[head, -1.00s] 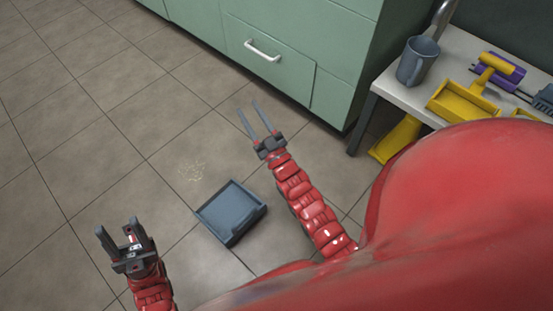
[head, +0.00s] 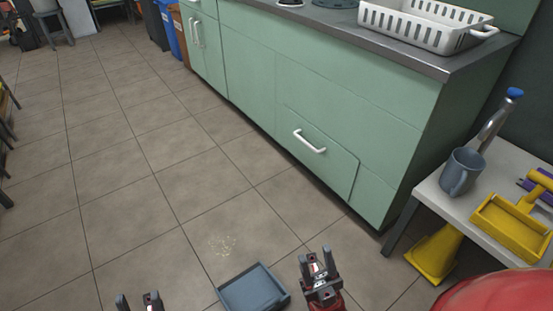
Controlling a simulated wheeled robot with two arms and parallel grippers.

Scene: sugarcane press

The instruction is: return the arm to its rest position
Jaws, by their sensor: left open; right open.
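My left gripper (head: 138,302) is at the bottom edge of the head view, mostly cut off, with only its fingertips showing; it is open and empty. My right gripper (head: 315,262) is at the bottom centre, open and empty, with its fingers pointing up in the picture. Only a short piece of the red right arm shows below it. Both grippers are clear of the things around them.
Green cabinets (head: 290,100) stand behind. Open floor lies left.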

